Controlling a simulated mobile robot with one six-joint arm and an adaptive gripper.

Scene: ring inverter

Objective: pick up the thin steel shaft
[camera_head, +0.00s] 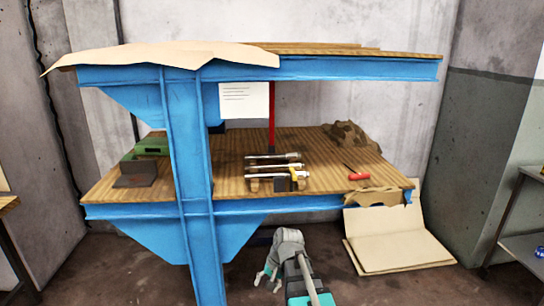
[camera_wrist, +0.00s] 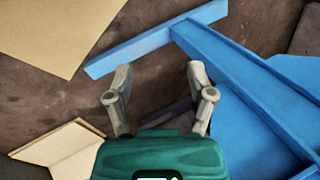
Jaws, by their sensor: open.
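Several thin rods lie side by side, left to right, on the wooden lower shelf of a blue workbench in the head view. A steel shaft (camera_head: 274,157) is at the back, with a bright shaft (camera_head: 272,166) and another (camera_head: 268,176) in front of it. I cannot tell for certain which one is the thin steel shaft. My gripper (camera_head: 267,281) is open and empty, below and in front of the shelf, apart from the rods. In the wrist view my gripper (camera_wrist: 159,82) has its two fingers spread over bare floor; no shaft shows there.
The lower shelf (camera_head: 235,145) lies between a blue upright (camera_head: 188,150) and an upper shelf (camera_head: 350,69) overhead. Dark blocks (camera_head: 283,185) stand by the rods. A red-handled tool (camera_head: 358,176), a brown cloth (camera_head: 350,137) and a green box (camera_head: 152,147) share the shelf. Cardboard (camera_head: 395,240) is at right.

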